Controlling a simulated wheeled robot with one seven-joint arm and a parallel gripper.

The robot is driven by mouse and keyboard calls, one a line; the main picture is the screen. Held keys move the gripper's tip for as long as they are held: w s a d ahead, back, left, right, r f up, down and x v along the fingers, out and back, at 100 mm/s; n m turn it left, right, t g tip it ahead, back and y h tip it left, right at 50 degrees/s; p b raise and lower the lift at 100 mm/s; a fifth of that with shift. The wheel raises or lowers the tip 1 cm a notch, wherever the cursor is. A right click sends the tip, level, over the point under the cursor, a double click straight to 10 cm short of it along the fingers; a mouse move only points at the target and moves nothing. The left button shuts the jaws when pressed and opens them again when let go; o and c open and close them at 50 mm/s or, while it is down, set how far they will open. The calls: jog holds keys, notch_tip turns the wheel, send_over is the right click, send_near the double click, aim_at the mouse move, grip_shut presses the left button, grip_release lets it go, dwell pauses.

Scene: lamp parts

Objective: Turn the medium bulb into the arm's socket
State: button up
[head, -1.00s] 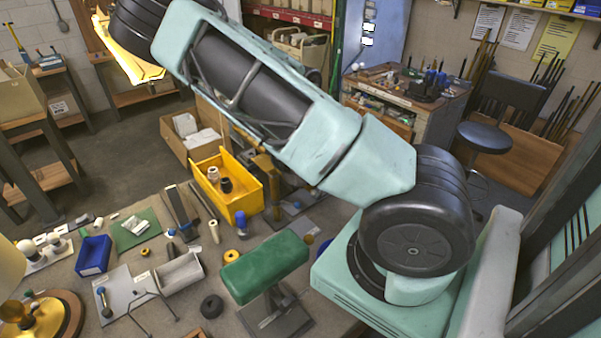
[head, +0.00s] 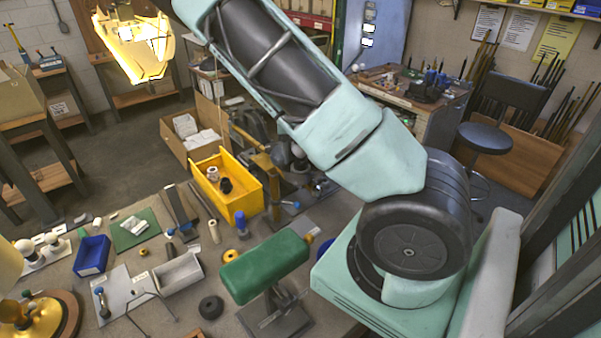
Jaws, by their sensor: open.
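My gripper is out of view; my arm rises from the lower right and leaves the picture at the top. Round white bulbs (head: 27,251) stand in a light holder at the left edge of the bench, with another bulb (head: 53,241) beside them. I cannot tell which one is the medium bulb. I cannot make out the arm's socket for certain.
A lit yellow shade (head: 137,47) hangs at upper left. On the bench (head: 135,262) are a yellow bin (head: 241,201), a blue bin (head: 91,256), a grey tray (head: 180,273), a green padded stand (head: 264,267) and a brass lamp base (head: 45,318). A stool (head: 484,138) stands at right.

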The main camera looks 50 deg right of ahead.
jog(key=c, duration=0.7)
jog(key=shift+c, duration=0.2)
jog(key=shift+p, duration=0.3)
jog(key=shift+r+m, duration=0.1)
jog(key=shift+m, duration=0.3)
jog(key=o, duration=0.9)
jog(key=shift+o, duration=0.2)
